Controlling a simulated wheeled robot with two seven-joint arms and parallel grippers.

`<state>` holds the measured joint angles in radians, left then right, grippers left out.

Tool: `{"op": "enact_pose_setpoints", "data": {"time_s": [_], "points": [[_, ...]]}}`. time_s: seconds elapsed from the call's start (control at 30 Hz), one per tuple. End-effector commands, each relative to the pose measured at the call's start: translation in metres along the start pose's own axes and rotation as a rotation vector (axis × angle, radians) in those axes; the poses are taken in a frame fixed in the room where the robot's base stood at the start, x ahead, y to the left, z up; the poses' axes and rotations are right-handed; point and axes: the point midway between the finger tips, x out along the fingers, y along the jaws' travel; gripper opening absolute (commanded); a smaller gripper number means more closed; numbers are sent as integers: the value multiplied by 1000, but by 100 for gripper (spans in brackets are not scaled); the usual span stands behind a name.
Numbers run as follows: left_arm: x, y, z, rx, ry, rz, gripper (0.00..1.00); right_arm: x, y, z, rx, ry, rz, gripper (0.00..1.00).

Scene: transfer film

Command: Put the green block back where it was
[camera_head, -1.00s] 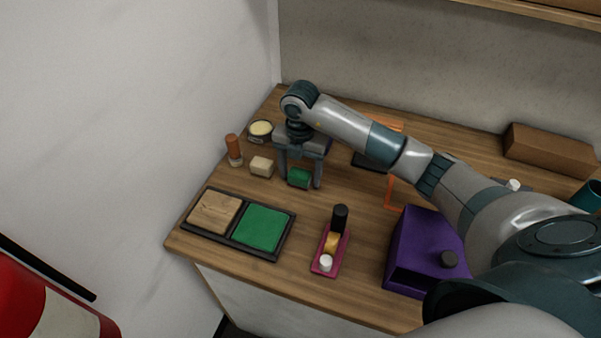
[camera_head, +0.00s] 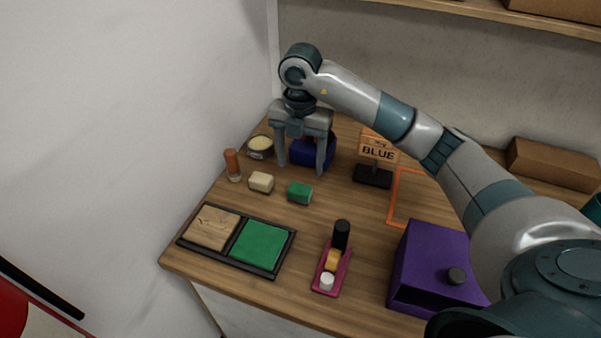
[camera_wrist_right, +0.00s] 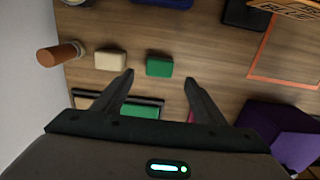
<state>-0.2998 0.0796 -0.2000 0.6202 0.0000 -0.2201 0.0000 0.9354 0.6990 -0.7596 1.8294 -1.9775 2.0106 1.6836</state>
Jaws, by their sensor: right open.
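The green block (camera_head: 299,192) lies on the wooden table, just right of a cream block (camera_head: 261,182). It also shows in the right wrist view (camera_wrist_right: 159,66), beyond and between the fingertips, with nothing touching it. My right gripper (camera_head: 300,172) is open and empty, raised above the table behind the green block. A black tray (camera_head: 234,245) near the table's front left edge has a wooden square (camera_head: 212,227) on its left and a green square (camera_head: 262,242) on its right. My left gripper is not in view.
A blue object (camera_head: 314,152) stands behind the right gripper. A sign (camera_head: 378,150) reading "BLUE", an orange outline (camera_head: 391,205), a purple box (camera_head: 432,265) and a pink holder (camera_head: 322,282) are to the right. A brown-topped bottle (camera_head: 232,165) and round tin (camera_head: 260,147) stand left.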

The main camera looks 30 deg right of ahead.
Motion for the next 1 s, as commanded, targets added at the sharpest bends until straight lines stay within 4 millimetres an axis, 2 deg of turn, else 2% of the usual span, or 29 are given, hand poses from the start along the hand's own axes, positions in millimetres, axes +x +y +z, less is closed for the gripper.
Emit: {"op": "enact_pose_setpoints", "data": {"time_s": [0.3, 1.0], "points": [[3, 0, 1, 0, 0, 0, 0, -17, 0, 0, 0, 0, 0, 65], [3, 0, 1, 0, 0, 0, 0, -17, 0, -1, -1, 4, 0, 65]]}}
